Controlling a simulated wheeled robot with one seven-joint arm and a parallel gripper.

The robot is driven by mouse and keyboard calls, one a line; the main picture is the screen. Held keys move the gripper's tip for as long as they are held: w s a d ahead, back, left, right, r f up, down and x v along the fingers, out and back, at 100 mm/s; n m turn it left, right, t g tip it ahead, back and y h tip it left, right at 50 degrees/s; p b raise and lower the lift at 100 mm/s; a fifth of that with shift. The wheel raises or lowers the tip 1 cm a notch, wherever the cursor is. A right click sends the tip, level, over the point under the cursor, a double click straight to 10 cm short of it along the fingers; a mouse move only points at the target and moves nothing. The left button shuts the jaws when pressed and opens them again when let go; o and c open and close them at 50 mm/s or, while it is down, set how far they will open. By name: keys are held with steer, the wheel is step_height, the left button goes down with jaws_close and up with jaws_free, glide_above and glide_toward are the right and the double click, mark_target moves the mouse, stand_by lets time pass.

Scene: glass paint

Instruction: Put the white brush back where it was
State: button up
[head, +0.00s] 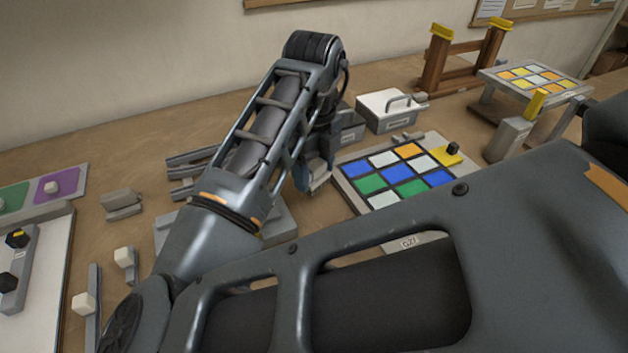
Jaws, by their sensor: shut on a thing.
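My gripper (312,188) points down beyond my forearm, just left of the coloured tile panel (345,188). It is shut on a pale thing (318,178) that shows only as a small patch at the jaws. It fits the white brush, but its shape is mostly hidden. Two white-headed pieces (84,303) and (125,257) stand at the lower left, the nearer on a narrow grey strip. I cannot tell whether either is a brush. Dark-headed pieces (17,238) lie on a holder at the left edge.
A grey-white box with a handle (390,108) stands behind the panel. A wooden frame (465,60) and a raised tile stand (535,80) are at the back right. Grey racks (190,165) and a grey block (122,203) lie left. My arm hides much of the front.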

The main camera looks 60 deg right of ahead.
mark_target(314, 183)
steer(key=shift+f+p, duration=0.3)
steer(key=shift+f, duration=1.65)
steer(key=shift+f, duration=0.15)
steer(key=o, duration=1.1)
steer(key=shift+r, duration=0.2)
step_height(314, 183, up, 12)
